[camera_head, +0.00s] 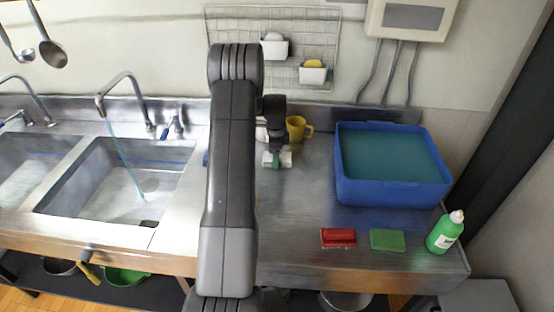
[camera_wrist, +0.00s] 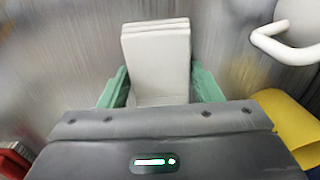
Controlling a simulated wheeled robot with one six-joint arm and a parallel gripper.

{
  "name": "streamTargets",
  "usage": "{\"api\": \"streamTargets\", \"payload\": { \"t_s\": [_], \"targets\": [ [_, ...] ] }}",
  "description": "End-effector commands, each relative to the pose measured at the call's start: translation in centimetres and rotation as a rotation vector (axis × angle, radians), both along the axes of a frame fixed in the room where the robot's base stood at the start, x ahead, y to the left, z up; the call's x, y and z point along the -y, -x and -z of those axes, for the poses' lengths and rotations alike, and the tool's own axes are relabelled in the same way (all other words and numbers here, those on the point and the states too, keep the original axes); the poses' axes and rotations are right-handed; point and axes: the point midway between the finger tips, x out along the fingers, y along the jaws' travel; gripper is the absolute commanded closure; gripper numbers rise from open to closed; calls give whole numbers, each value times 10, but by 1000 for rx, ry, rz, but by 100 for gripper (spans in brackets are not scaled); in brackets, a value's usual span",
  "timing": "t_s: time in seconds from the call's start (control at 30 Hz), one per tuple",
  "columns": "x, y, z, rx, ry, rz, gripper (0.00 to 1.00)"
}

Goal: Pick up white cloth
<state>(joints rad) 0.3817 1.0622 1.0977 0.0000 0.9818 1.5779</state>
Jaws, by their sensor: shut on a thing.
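The white cloth (camera_wrist: 157,50) looks like a folded, layered block in the wrist view. My gripper (camera_wrist: 158,88) has its green fingers on both sides of the cloth's near end and is shut on it. In the head view my gripper (camera_head: 276,162) points down over the steel counter, right of the sinks, with a bit of white cloth (camera_head: 287,157) showing at its fingers. My arm hides part of the counter there. I cannot tell whether the cloth still touches the counter.
A yellow mug (camera_head: 297,128) stands close behind my gripper. A blue tub of water (camera_head: 392,190) is to the right. A red brush (camera_head: 338,237), a green sponge (camera_head: 387,240) and a green bottle (camera_head: 445,232) are near the front edge. A sink (camera_head: 120,190) is left.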

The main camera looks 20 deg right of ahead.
Motion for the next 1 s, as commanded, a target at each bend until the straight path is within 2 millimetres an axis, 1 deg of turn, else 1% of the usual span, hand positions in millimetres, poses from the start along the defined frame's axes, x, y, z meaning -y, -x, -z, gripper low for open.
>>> {"api": "streamTargets", "payload": {
  "t_s": [0.17, 0.27, 0.37, 0.5, 0.6, 0.7, 0.8, 1.0],
  "targets": [
    [0, 0, -4, 2, 1, 0, 64],
    [0, -1, -15, 4, 2, 0, 64],
    [0, -1, -33, 5, 2, 0, 64],
    [0, -1, -63, 6, 2, 0, 64],
    [0, -1, -80, 5, 2, 0, 64],
    [0, -1, -92, 3, 1, 0, 64],
    [0, 0, -99, 1, 0, 0, 64],
    [0, 0, -101, 0, 0, 0, 64]
  ]
}}
